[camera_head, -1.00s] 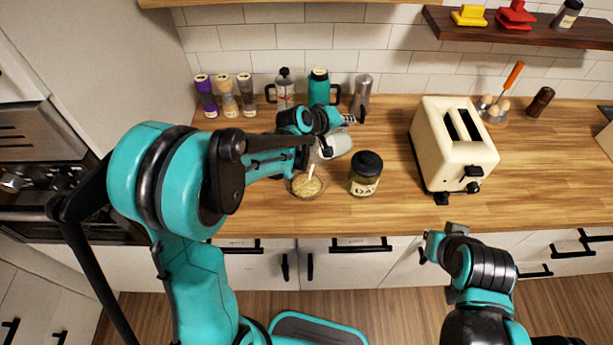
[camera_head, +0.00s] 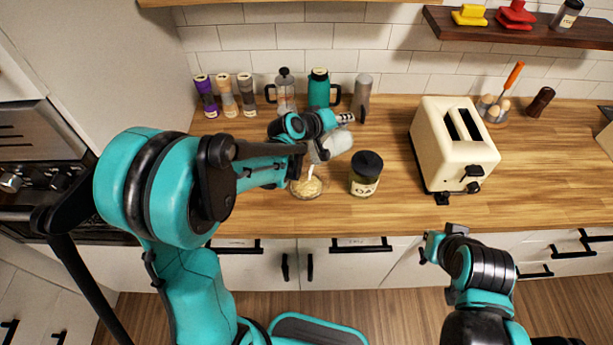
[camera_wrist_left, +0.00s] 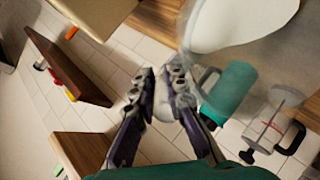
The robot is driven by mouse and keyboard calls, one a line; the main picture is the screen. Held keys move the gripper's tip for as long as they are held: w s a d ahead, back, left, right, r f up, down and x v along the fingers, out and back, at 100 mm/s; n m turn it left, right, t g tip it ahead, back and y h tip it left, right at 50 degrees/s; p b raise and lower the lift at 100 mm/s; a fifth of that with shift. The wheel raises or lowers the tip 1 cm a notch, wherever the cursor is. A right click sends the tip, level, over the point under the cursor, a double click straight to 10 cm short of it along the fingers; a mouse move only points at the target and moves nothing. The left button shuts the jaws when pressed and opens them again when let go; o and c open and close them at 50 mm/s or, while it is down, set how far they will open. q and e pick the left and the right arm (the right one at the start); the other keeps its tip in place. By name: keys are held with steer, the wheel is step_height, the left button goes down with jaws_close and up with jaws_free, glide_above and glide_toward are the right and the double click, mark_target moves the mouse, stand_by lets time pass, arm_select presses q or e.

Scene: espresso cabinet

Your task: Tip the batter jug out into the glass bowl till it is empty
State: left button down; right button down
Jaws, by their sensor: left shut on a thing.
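The batter jug (camera_head: 338,142) is tilted above the glass bowl, with its mouth toward the lower left. A pale stream runs down from it into the bowl. My left gripper (camera_head: 318,148) is shut on the jug; in the left wrist view its fingers (camera_wrist_left: 162,95) close on a pale part, and the jug (camera_wrist_left: 235,25) fills the upper right with pale batter inside. The glass bowl (camera_head: 322,193) stands on the counter and holds pale batter, partly hidden by my left arm. My right gripper (camera_head: 432,245) hangs in front of the counter, away from the jug; its jaws are not clear.
A dark-lidded jar (camera_head: 365,174) stands close right of the bowl. A cream toaster (camera_head: 452,145) is further right. Behind stand a French press (camera_head: 286,92), a teal flask (camera_head: 319,90) and several spice jars (camera_head: 227,95). The counter between jar and toaster is clear.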

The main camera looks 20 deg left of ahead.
arm_select(q)
steer(key=shift+s+a+r+t+h+b, duration=0.4)
steer(key=shift+s+r+t, duration=0.3)
steer(key=shift+r, duration=0.1)
